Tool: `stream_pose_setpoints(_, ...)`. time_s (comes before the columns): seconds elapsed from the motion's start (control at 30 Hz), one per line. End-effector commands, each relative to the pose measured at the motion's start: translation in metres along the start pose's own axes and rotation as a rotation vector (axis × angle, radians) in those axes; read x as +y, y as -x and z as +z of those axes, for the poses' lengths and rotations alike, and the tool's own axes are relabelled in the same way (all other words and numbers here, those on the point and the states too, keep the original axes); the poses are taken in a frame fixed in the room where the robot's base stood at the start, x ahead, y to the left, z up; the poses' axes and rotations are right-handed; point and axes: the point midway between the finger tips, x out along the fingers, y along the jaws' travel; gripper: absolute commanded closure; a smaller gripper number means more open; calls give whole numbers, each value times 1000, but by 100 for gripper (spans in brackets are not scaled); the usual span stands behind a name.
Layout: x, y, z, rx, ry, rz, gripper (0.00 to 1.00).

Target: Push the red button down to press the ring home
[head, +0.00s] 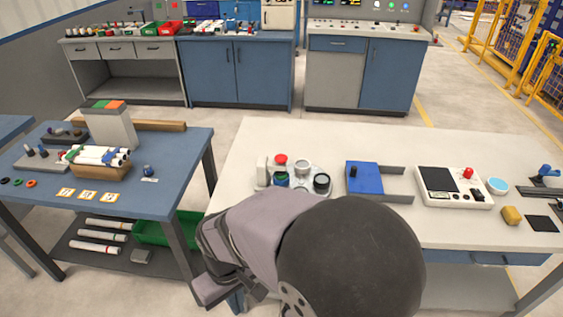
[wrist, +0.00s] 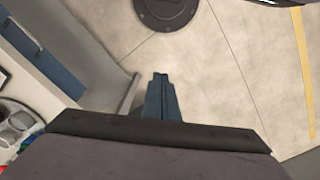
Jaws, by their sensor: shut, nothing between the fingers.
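A red button (head: 281,159) tops a small fixture on the white table, with a dark blue and green part (head: 281,179) below it. A grey ring-shaped part (head: 302,166) and a black-rimmed round part (head: 321,182) stand beside it; I cannot tell which is the ring. Another red knob (head: 468,173) sits on a white panel at the right. My gripper (wrist: 160,78) is shut and empty, over the floor in the wrist view. It is hidden in the head view, where my arm covers the table's front left.
A blue block (head: 362,177) with grey rails lies right of the fixture. The white panel (head: 440,185), a cyan disc (head: 497,185) and a yellow piece (head: 511,215) lie farther right. The table's back strip (head: 400,140) is clear. A blue table (head: 185,150) stands left.

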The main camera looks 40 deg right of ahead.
Motion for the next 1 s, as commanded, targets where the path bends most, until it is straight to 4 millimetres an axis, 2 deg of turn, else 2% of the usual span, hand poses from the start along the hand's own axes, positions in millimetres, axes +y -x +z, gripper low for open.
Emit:
stream_pose_setpoints(0.67,1,1,0,0,-4,0,100)
stream_pose_setpoints(0.87,13,11,2,-7,-61,0,100)
stream_pose_setpoints(1.0,33,13,16,-77,-159,-6,100)
